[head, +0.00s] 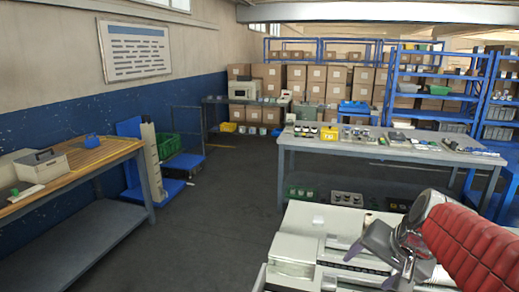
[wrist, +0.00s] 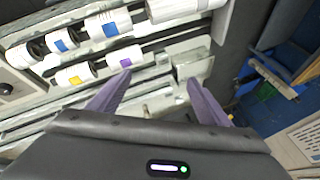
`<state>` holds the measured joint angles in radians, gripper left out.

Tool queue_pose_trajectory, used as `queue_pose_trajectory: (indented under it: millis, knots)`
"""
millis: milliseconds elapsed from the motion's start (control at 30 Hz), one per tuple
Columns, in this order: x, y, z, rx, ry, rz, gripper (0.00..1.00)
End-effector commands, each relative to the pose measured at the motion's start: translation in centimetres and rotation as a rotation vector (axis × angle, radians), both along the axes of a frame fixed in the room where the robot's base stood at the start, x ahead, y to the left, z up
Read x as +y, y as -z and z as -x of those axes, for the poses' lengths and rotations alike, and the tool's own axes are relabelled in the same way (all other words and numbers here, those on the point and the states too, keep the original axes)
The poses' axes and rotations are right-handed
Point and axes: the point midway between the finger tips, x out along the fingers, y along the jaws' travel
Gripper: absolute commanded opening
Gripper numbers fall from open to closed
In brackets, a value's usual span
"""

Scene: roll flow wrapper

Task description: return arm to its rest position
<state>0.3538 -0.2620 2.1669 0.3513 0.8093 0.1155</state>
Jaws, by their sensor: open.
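My gripper (head: 366,252) is at the lower right of the head view, above a white machine (head: 305,220), with my red-sleeved arm coming in from the right edge. In the wrist view my gripper (wrist: 158,90) shows two purple fingers spread apart with nothing between them. Beyond the fingers lie white rollers with coloured square marks: blue (wrist: 61,45), yellow (wrist: 75,81) and purple (wrist: 125,62). The fingers appear apart from the rollers, though the exact gap is hard to tell.
A grey workbench (head: 400,150) with small parts stands behind the machine. A wooden-topped bench (head: 90,160) is at the left. Blue shelving (head: 440,85) and stacked cartons (head: 300,85) fill the back. The dark floor (head: 215,220) between the benches is clear.

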Motion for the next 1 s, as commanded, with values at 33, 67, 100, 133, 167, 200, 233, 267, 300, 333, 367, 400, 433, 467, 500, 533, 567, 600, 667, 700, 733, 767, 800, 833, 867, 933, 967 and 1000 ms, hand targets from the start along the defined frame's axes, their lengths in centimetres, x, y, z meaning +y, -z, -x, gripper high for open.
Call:
queue_pose_trajectory:
  millis: [33, 67, 100, 133, 167, 200, 233, 267, 300, 333, 367, 400, 433, 467, 500, 533, 567, 600, 667, 700, 733, 767, 800, 833, 867, 933, 967, 1000]
  knots:
    - [1.2, -0.2, 1.0, -0.001, -0.041, 0.025, 0.71]
    - [1.8, -0.3, 1.6, 0.000, -0.065, 0.040, 0.71]
    - [2.6, -0.3, 2.5, 0.001, -0.096, 0.060, 0.71]
    - [3.1, -0.3, 3.1, 0.003, -0.119, 0.075, 0.71]
    - [3.6, -0.3, 3.7, 0.002, -0.143, 0.092, 0.71]
    - [4.3, -0.3, 4.5, 0.003, -0.174, 0.113, 0.71]
    - [4.7, -0.3, 5.1, 0.003, -0.197, 0.128, 0.71]
    - [5.2, -0.2, 5.8, 0.003, -0.219, 0.144, 0.71]
    - [5.7, -0.2, 6.6, 0.002, -0.249, 0.164, 0.71]
    - [6.1, -0.1, 7.2, 0.003, -0.271, 0.180, 0.71]
    - [6.5, 0.0, 7.9, 0.003, -0.294, 0.196, 0.71]
    - [6.9, 0.1, 8.7, 0.002, -0.324, 0.217, 0.71]
    - [7.3, 0.2, 9.3, 0.002, -0.346, 0.233, 0.71]
    - [7.6, 0.3, 9.9, 0.000, -0.367, 0.249, 0.71]
    - [7.9, 0.4, 10.7, -0.001, -0.395, 0.271, 0.71]
    - [8.2, 0.6, 11.3, -0.002, -0.417, 0.287, 0.71]
    - [8.4, 0.7, 11.9, -0.003, -0.437, 0.303, 0.71]
    - [8.6, 0.9, 12.7, -0.004, -0.464, 0.323, 0.71]
    - [8.9, 1.2, 13.6, -0.007, -0.498, 0.349, 0.71]
    - [9.0, 1.3, 14.1, -0.007, -0.516, 0.365, 0.71]
    - [9.1, 1.5, 14.4, -0.008, -0.528, 0.374, 0.71]
    - [9.2, 1.5, 14.7, -0.009, -0.538, 0.382, 0.71]
    - [9.2, 1.6, 14.9, -0.010, -0.547, 0.390, 0.71]
    - [9.2, 1.7, 15.1, -0.010, -0.552, 0.395, 0.71]
    - [9.2, 1.7, 15.2, -0.009, -0.556, 0.399, 0.71]
    - [9.2, 1.8, 15.2, -0.009, -0.559, 0.401, 0.71]
    - [9.2, 1.8, 15.2, -0.009, -0.559, 0.401, 0.71]
    - [9.2, 1.8, 15.2, -0.009, -0.559, 0.401, 0.71]
